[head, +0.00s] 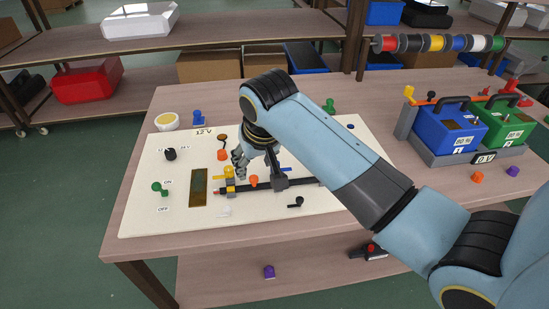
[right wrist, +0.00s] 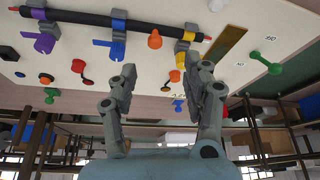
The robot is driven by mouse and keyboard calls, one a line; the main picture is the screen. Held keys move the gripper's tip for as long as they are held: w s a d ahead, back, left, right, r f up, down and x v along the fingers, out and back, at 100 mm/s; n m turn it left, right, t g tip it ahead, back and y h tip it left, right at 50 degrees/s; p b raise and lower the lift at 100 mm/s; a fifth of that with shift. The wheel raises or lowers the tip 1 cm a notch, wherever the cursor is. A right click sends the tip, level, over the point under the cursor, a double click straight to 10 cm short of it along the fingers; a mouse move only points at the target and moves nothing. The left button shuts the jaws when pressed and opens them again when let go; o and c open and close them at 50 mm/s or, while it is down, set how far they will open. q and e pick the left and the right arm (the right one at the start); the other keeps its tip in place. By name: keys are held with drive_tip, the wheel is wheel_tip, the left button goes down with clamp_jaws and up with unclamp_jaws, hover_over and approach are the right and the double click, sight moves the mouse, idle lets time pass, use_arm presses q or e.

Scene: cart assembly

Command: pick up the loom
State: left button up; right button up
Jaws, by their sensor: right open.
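The loom (head: 304,182) is a thin black bundle with red ends lying across the white board (head: 140,215). In the right wrist view the loom (right wrist: 85,19) sits in grey clips with purple (right wrist: 44,42), blue (right wrist: 117,49) and yellow (right wrist: 182,46) parts at them. My right gripper (head: 240,165) is over the board just behind the loom's left part; my forearm covers the board's right side. In the right wrist view the gripper's (right wrist: 166,78) two fingers are apart with nothing between them. My left gripper is not in view.
Pegs and knobs stand on the board, such as a green one (head: 159,188) and orange one (head: 222,155). A brass-coloured plate (head: 198,188) lies left of the loom. Spools hang on a rod behind.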

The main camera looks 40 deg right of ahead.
sight(254, 178)
drive_tip(key=x, duration=0.6)
drive_tip(key=d+x, duration=0.1)
drive_tip(key=x, duration=0.2)
drive_tip(key=shift+f, duration=0.1)
clamp_jaws()
